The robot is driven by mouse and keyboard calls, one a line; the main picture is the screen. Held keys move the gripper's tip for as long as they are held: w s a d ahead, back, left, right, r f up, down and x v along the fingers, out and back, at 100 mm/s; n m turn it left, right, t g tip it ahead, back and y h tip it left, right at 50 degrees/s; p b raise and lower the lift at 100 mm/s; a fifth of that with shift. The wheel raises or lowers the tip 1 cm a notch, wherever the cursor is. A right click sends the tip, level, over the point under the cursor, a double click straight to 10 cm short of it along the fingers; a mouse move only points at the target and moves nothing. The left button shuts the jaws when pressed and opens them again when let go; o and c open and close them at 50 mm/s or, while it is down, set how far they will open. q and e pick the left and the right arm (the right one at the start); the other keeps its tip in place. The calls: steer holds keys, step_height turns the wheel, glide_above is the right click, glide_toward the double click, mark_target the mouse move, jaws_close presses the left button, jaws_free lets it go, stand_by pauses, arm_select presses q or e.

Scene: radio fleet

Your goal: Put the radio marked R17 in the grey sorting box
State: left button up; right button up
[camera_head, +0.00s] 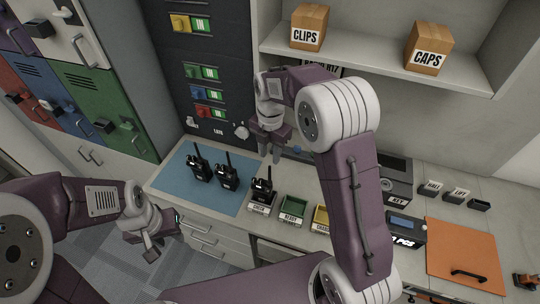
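Two black radios with antennas, one at the left (199,169) and one beside it (227,179), stand on the blue mat (180,182). A third black radio (262,189) stands upright in or on a small greyish sorting box (262,208) whose label seems to read CHECK. The radios' own markings are too small to read. My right gripper (270,156) points down above and behind this third radio, its fingers apart with nothing visible between them. My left gripper (153,247) is low at the left, in front of the counter and away from the radios; its finger gap is unclear.
A green box (293,209) and a yellow box (321,218) stand right of the greyish box. Further right are dark devices, small black holders (455,196) and an orange panel (465,255). A shelf (390,72) holds CLIPS and CAPS boxes; a sign is partly hidden by my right arm.

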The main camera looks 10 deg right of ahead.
steer(key=shift+r, duration=0.2)
steer(key=s+d+f+m, duration=0.2)
steer(key=s+m, duration=0.7)
steer(key=m, duration=0.4)
steer(key=s+d+f+m+t, duration=0.1)
steer(key=s+d+f+m, duration=0.1)
steer(key=s+m, duration=0.6)
steer(key=m, duration=0.5)
steer(key=shift+s+d+f+m, duration=0.2)
steer(key=shift+s+m, duration=0.1)
steer(key=shift+s, duration=0.1)
step_height(320, 180, down, 16)
steer(key=b, duration=1.6)
steer(key=shift+s, duration=0.1)
